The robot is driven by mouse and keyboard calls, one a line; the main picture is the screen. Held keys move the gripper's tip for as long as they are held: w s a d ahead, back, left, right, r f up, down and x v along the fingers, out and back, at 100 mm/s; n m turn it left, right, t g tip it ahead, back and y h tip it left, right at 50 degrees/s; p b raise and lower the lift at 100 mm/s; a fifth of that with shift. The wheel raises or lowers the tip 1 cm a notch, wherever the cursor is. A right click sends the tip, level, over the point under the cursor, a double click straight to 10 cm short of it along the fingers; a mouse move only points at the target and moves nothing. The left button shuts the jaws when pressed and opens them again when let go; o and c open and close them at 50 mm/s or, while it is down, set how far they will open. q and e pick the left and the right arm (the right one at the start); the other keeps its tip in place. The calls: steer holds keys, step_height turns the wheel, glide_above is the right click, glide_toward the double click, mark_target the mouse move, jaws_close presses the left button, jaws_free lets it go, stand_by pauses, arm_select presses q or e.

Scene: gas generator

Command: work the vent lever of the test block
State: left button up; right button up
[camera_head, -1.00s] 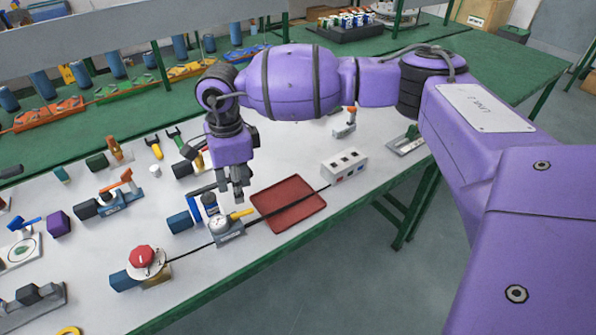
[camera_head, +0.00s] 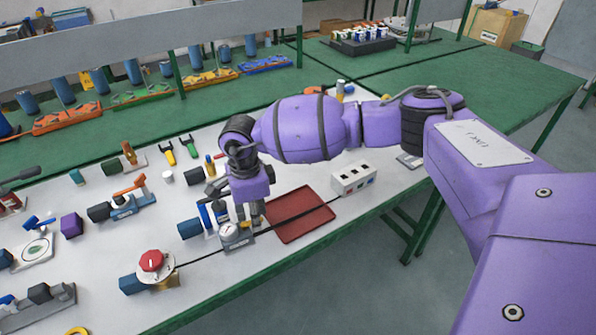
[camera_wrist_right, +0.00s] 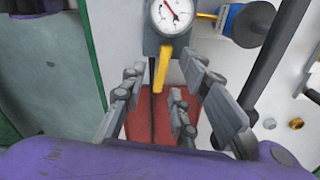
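The test block (camera_head: 240,243) stands near the front edge of the white table, with a round white gauge (camera_head: 232,232) on it. In the right wrist view the gauge (camera_wrist_right: 172,14) is at the top, and the yellow vent lever (camera_wrist_right: 161,68) points down from the dark block. My right gripper (camera_wrist_right: 163,92) is open, with its grey fingers on both sides of the lever's line and visible gaps between. In the head view the right gripper (camera_head: 249,213) is just above the block and hides most of the lever. My left gripper is not in view.
A red tray (camera_head: 300,218) lies right of the block, and a white box with dark sockets (camera_head: 352,178) stands beyond it. A black strip passes by the block. A red-knobbed unit (camera_head: 152,262) is to the left. Blue cylinders stand close behind the block.

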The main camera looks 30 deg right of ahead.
jaws_close()
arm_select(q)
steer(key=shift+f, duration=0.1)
arm_select(e)
steer(key=shift+r, duration=0.1)
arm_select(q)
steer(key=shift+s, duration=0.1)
arm_select(e)
steer(key=shift+w, duration=0.1)
steer(key=shift+w+n, duration=0.1)
steer(key=shift+n, duration=0.7)
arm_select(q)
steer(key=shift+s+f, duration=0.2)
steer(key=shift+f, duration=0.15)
arm_select(e)
steer(key=shift+w, duration=0.1)
steer(key=shift+o, duration=0.5)
jaws_free()
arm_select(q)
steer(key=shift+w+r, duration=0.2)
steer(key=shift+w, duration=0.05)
